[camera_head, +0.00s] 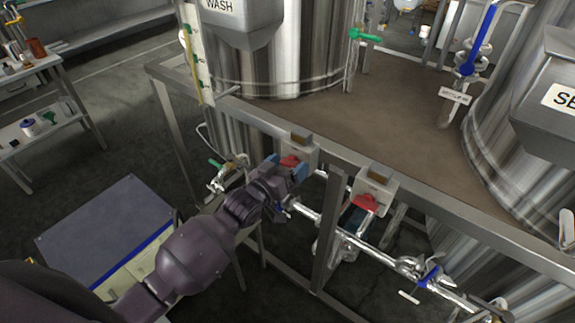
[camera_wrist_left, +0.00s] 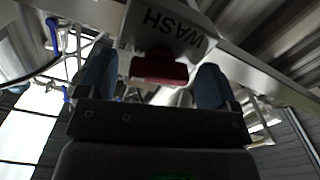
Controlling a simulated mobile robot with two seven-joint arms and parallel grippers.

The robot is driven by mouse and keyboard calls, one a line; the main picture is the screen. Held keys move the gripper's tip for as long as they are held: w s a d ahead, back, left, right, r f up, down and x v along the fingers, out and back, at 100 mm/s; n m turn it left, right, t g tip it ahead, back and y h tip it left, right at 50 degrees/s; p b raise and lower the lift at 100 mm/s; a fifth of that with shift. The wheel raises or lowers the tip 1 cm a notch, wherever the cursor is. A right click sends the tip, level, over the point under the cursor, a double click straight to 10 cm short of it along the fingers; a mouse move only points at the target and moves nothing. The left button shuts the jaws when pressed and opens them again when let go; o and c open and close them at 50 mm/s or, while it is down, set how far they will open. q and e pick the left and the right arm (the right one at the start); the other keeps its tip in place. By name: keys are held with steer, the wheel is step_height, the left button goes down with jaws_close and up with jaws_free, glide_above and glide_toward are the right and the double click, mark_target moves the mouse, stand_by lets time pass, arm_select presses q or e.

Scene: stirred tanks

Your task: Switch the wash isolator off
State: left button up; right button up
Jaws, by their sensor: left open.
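The wash isolator is a small grey box (camera_head: 303,153) on the frame rail in the head view, with a red handle (camera_head: 289,161) on its front. In the left wrist view the box (camera_wrist_left: 168,25) carries the word WASH, upside down, and its red handle (camera_wrist_left: 159,68) sits between my two blue fingertips. My left gripper (camera_head: 287,172) is open around the red handle, with a gap visible on each side in the wrist view. In the head view the gripper partly hides the handle. My right gripper is not in view.
A second grey box (camera_head: 376,188) with a red handle (camera_head: 365,204) is on the same rail to the right. The metal rail (camera_head: 450,228) runs in front of the tanks. Pipes with a blue-handled valve (camera_head: 430,274) run below. A blue-grey cabinet (camera_head: 105,235) stands at left.

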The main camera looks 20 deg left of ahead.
arm_select(q)
steer(key=shift+c, duration=0.8)
steer(key=c, duration=0.8)
steer(key=shift+o, duration=0.2)
steer(key=shift+r+m+p, duration=0.15)
steer(key=shift+m+p, duration=0.4)
steer(key=shift+m, duration=0.45)
steer(key=shift+w+m, duration=0.1)
steer(key=shift+m, duration=0.4)
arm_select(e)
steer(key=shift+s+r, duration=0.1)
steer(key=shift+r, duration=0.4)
arm_select(q)
steer(key=o, duration=0.9)
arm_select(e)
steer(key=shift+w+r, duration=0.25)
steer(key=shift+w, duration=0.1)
